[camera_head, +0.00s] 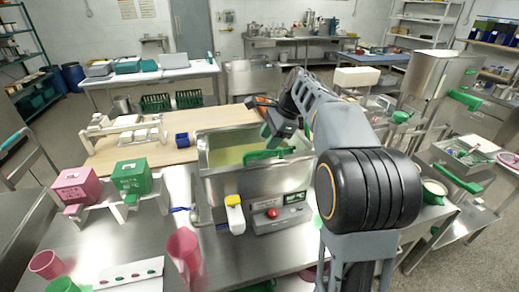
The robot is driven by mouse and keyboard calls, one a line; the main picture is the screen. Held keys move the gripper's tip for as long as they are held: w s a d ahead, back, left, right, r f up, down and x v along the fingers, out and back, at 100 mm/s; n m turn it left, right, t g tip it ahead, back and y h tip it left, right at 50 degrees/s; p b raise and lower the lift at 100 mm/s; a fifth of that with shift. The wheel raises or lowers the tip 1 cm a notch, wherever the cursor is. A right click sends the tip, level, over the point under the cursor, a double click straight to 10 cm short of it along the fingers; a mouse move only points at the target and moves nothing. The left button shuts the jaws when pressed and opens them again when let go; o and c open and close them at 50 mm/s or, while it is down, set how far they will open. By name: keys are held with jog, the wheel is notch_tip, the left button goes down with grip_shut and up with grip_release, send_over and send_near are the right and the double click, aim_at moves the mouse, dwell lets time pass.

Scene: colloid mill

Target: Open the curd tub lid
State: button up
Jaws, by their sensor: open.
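A steel rectangular tub (215,190), which I take to be the curd tub, stands on the steel bench in the middle. A pale yellow-green surface shows inside its rim; I cannot tell whether this is curd or a lid. A green handle-like bar (268,154) lies across the right part of its top. My gripper (272,142) is open above the tub's right part, close to the green bar. Whether it touches the bar cannot be told. My arm hides the tub's back right.
A control panel with a red button (272,213) and a yellow-capped white bottle (234,213) are at the tub's front. A pink box (77,186) and a green box (132,176) stand left. Pink cups (184,248) are at the front. A cluttered steel cart (460,160) stands right.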

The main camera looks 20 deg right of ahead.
aim_at(262, 151)
jog(key=shift+x, duration=2.1)
grip_shut()
